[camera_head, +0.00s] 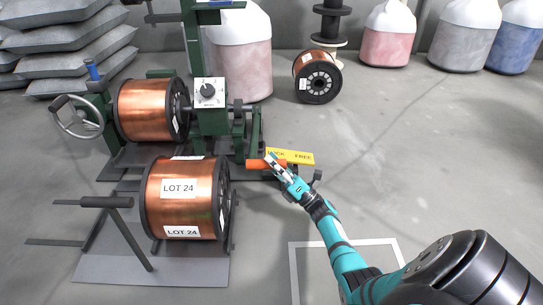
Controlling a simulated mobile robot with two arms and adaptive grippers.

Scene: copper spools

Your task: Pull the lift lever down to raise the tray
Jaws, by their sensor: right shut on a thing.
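An orange handle (254,164) sticks out at the foot of the green machine, in front of a yellow plate reading LOCK FREE (301,157). My right gripper (272,163) is at this handle and shut on it; the fingers partly hide it. A copper spool marked LOT 24 (180,212) lies on its side over a flat grey plate (190,268), perhaps the tray; I cannot tell its height. A dark T-shaped bar (132,232) stands at its left. My left gripper is not in view.
The green machine (196,60) holds another copper spool (145,110), a control box with a knob (208,92) and a handwheel (78,117). Grey sacks (60,40) are stacked at the left back. Bulk containers (465,35) line the wall.

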